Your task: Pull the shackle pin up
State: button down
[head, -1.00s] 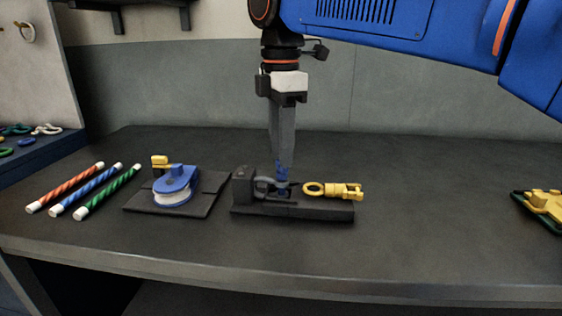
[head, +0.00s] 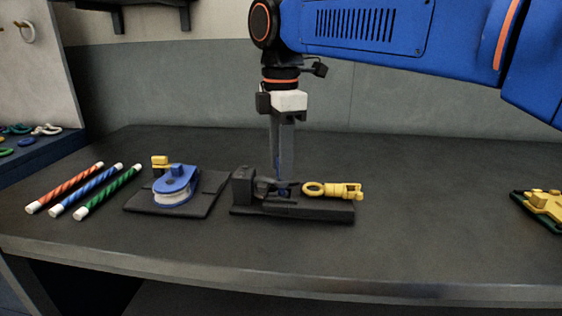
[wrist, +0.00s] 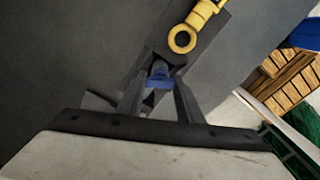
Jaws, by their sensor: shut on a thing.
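The blue shackle pin (head: 283,190) stands in the grey shackle (head: 263,186), which is held in a black fixture (head: 290,211) on the bench. In the wrist view the pin's blue head (wrist: 158,80) shows between my two fingers. My gripper (head: 282,182) points straight down and is shut on the pin, with its fingertips low at the shackle. It also shows in the wrist view (wrist: 160,88). The fingers hide part of the pin and shackle in the head view.
A yellow swivel (head: 333,190) with a ring lies on the fixture just right of the pin. A blue pulley block (head: 174,185) sits on a dark mat to the left. Striped rods (head: 75,188) lie further left. The bench right of the fixture is clear up to a yellow part (head: 545,203).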

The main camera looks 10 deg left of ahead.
jog(key=shift+r, duration=1.55)
jog(key=c, duration=1.6)
grip_release()
notch_tip(320, 180, up, 12)
jog(key=shift+f, duration=0.1)
